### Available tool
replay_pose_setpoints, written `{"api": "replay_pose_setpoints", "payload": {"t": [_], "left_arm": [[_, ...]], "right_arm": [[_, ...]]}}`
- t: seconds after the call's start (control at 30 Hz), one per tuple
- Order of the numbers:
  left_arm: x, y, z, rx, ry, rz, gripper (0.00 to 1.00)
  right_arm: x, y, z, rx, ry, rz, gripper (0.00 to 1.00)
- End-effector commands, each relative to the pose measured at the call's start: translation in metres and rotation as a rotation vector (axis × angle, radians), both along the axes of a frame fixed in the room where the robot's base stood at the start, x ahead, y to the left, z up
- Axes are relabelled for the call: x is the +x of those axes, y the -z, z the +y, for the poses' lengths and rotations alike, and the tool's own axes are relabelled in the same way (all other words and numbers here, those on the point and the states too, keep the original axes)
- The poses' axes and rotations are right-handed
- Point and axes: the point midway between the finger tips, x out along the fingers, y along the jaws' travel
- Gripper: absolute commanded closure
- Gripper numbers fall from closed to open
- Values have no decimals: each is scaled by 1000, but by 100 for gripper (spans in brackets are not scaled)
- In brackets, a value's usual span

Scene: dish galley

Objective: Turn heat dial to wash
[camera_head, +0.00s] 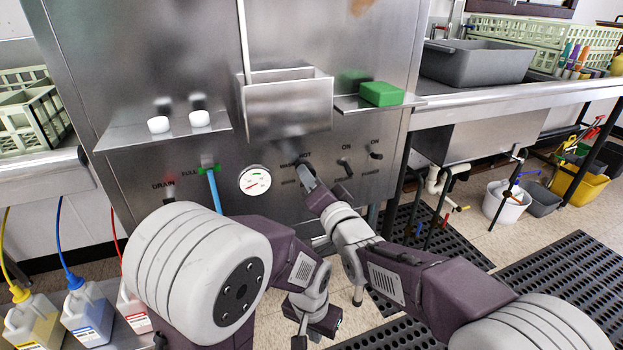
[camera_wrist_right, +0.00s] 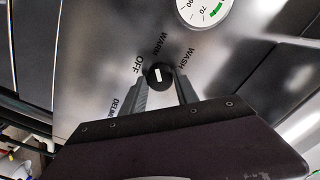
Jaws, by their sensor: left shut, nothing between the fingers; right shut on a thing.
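The heat dial (camera_wrist_right: 159,77) is a small round black knob with a white mark, on the steel front panel. In the right wrist view, the printed words OFF, WARM and WASH stand around it. Its white mark points roughly up the picture, toward WARM rather than WASH. My right gripper (camera_wrist_right: 161,92) has a finger on each side of the knob and is shut on it. In the head view, my right gripper (camera_head: 304,173) reaches the panel and mostly hides the dial. My left gripper (camera_head: 316,322) hangs low in front of the machine, shut and empty, apart from the panel.
A round gauge (camera_head: 254,180) sits left of the dial, and switches (camera_head: 345,166) sit right of it. A steel holder (camera_head: 288,104) juts out above. A green block (camera_head: 381,94) lies on the right shelf. A blue hose (camera_head: 215,191) hangs left of the gauge.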

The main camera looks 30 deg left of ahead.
Motion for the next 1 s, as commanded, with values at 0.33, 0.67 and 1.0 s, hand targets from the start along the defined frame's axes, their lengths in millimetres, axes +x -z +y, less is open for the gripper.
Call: {"api": "replay_pose_setpoints", "payload": {"t": [0.33, 0.67, 1.0], "left_arm": [[0, -4, 0, 0, 0, 0, 100], [0, -8, 0, 0, 0, 0, 100], [0, -10, 0, 0, 0, 0, 100]], "right_arm": [[0, 0, 0, 211, 1, 248, 100], [0, 0, 0, 415, 1, 487, 100], [0, 0, 0, 605, 2, 710, 100]]}}
